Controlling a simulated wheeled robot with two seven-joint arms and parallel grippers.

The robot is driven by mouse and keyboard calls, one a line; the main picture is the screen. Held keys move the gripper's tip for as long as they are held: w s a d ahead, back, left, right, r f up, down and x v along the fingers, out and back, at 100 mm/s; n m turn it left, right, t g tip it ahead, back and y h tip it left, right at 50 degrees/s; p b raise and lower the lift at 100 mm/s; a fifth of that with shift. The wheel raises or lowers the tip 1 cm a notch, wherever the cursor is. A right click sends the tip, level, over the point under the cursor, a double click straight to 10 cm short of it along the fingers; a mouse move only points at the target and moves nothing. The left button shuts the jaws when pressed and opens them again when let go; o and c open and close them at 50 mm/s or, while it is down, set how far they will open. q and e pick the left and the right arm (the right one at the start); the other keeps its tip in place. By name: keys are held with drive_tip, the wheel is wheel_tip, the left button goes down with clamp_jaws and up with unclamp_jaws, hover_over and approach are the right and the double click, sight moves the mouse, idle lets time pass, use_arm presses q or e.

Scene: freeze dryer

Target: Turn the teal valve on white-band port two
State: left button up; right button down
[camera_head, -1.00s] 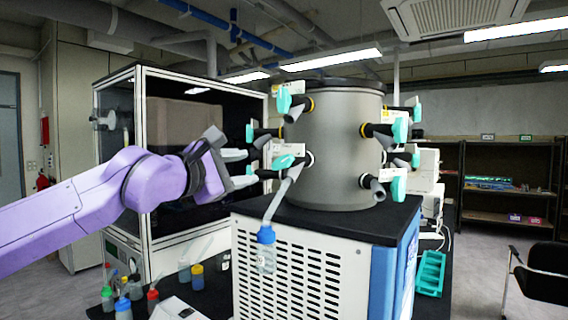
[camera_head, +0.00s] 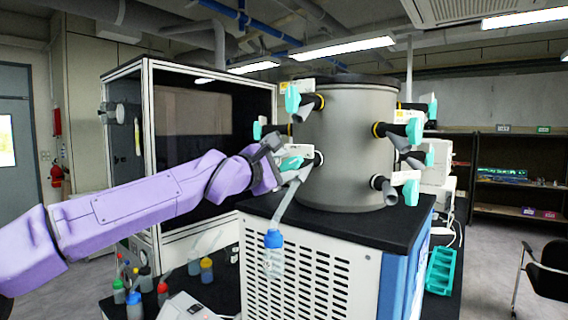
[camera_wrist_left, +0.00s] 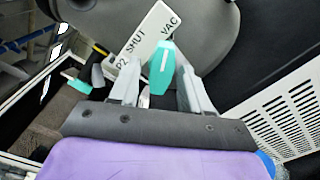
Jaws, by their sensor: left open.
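The teal valve (camera_head: 292,163) sits on the white-band port (camera_head: 318,158) at the lower front left of the grey drum (camera_head: 348,130). Its label plate (camera_wrist_left: 146,42) reads P2, SHUT and VAC in the left wrist view. My left gripper (camera_head: 281,163) is at this valve. In the left wrist view, the open fingers stand on either side of the teal handle (camera_wrist_left: 162,66), with its tip between them. I cannot tell whether either finger touches it. The port body is partly hidden in the left wrist view. My right gripper is not in view.
A blue-capped flask (camera_head: 273,255) hangs below the port on a grey tube. Other teal valves, such as the upper one (camera_head: 293,99), surround the drum. A glass-fronted cabinet (camera_head: 148,150) stands behind my left arm. Several small bottles (camera_head: 134,300) stand at lower left.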

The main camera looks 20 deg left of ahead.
use_arm(q)
clamp_jaws()
